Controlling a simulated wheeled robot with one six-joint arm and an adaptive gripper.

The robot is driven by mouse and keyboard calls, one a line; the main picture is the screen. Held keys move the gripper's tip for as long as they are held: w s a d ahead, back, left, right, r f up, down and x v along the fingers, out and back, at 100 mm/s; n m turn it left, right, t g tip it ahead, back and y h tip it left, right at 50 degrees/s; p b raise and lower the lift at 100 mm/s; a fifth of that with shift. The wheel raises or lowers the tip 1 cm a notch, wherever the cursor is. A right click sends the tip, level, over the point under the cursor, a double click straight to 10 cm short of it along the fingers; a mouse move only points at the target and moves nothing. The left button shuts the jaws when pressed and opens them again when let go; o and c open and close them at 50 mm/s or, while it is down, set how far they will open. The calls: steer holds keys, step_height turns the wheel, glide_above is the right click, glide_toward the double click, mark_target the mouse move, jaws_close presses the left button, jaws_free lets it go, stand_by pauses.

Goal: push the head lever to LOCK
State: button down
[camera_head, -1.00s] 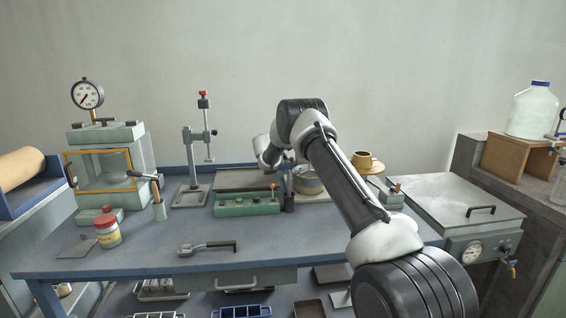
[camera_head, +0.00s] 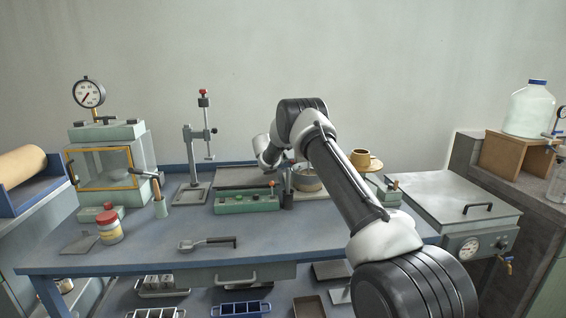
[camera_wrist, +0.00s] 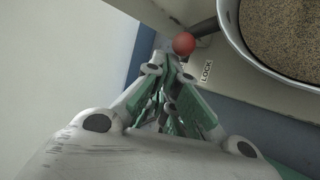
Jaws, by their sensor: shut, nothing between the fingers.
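The lever shows in the wrist view as a dark rod ending in a red ball knob (camera_wrist: 184,43). In the head view my forearm and wrist reach over the back of the bench, and the fingers are hidden. A round pan of brown grainy material (camera_wrist: 285,30) stands beside the lever; the rod's far end passes by its rim.
The blue bench (camera_head: 150,258) holds a glass-fronted chamber with a gauge (camera_head: 100,165), a stand with a red-topped post (camera_head: 203,130), a green block (camera_head: 240,203) and a spoon-like tool (camera_head: 205,242). A lidded chest (camera_head: 450,195) stands right. The front middle is mostly clear.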

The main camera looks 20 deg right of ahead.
steer(key=shift+r, duration=0.75)
steer(key=v, duration=1.2)
steer(key=s+d+r+m+g, duration=0.2)
steer(key=s+d+r+m, duration=0.2)
steer(key=s+r, duration=0.9)
steer(key=s+r+m+g+y, duration=0.1)
steer(key=s+r+m, duration=0.4)
steer(key=s, duration=1.2)
steer(key=s+a+f+m+y, duration=0.1)
steer(key=s+a+y, duration=0.1)
steer(key=s, duration=0.8)
steer(key=s+a+f+m+y, duration=0.1)
steer(key=s+a, duration=0.3)
steer(key=s, duration=0.6)
steer(key=s+a+f+m+y, duration=0.1)
steer(key=s+a+f+y, duration=0.2)
steer(key=s, duration=0.8)
steer(key=shift+a+g+y, duration=0.25)
steer(key=shift+g+y, duration=0.15)
steer(key=shift+y, duration=0.1)
